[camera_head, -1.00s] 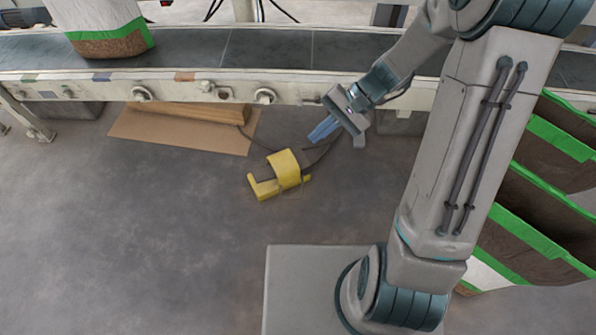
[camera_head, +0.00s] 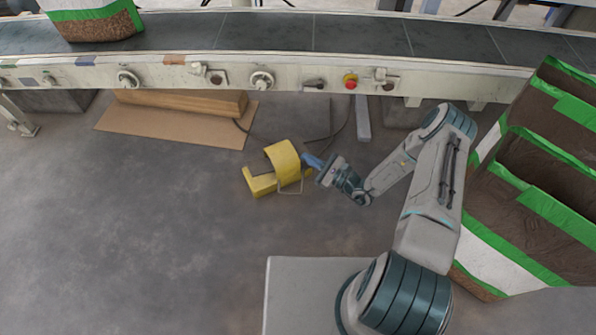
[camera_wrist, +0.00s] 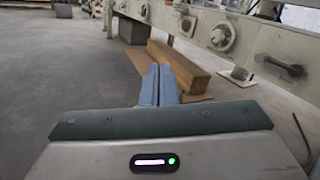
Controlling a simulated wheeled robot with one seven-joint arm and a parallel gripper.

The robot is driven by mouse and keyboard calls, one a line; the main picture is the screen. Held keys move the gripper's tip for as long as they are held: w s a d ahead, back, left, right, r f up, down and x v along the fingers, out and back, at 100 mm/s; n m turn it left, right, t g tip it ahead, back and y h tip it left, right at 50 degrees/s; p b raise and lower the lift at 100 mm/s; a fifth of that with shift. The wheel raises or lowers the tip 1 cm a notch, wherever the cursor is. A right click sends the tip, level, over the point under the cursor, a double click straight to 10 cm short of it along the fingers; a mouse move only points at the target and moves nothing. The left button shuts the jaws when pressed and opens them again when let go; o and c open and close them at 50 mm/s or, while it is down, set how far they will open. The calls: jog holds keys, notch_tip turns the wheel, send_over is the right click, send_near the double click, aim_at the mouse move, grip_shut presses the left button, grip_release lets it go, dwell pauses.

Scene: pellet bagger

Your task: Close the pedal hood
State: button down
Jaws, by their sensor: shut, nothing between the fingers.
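The yellow foot pedal (camera_head: 260,184) lies on the grey floor in front of the conveyor. Its curved yellow hood (camera_head: 284,160) stands over the right part of the pedal, and a thin wire-like bar shows below it. My gripper (camera_head: 308,160) is low, just right of the hood, with its blue fingers pointing left toward it. Whether the fingers touch the hood cannot be told. In the wrist view the blue fingers (camera_wrist: 158,84) are together and empty. The pedal cannot be made out in the wrist view.
The conveyor frame (camera_head: 205,75) runs across the back, with knobs and a red button (camera_head: 350,80). A wooden beam (camera_head: 190,103) lies on cardboard (camera_head: 165,133) behind the pedal. Stacked bags (camera_head: 520,215) stand at the right. A dark cable runs behind the pedal. Floor at left is clear.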

notch_tip(320, 180, down, 18)
jog(key=s+d+f+m+t+h+b, duration=0.15)
jog(key=m+t+h+b, duration=0.25)
jog(key=m+t+h, duration=0.4)
jog(key=g+b, duration=0.2)
jog(key=b, duration=0.4)
send_near(294, 159)
jog(key=x, duration=0.5)
jog(key=shift+w+a+f+m+y, duration=0.1)
jog(key=shift+w+a+m+y, duration=0.1)
jog(key=shift+w, duration=0.25)
jog(key=shift+w+a+m+y, duration=0.1)
jog(key=shift+w+a+m, duration=0.1)
jog(key=shift+w, duration=0.25)
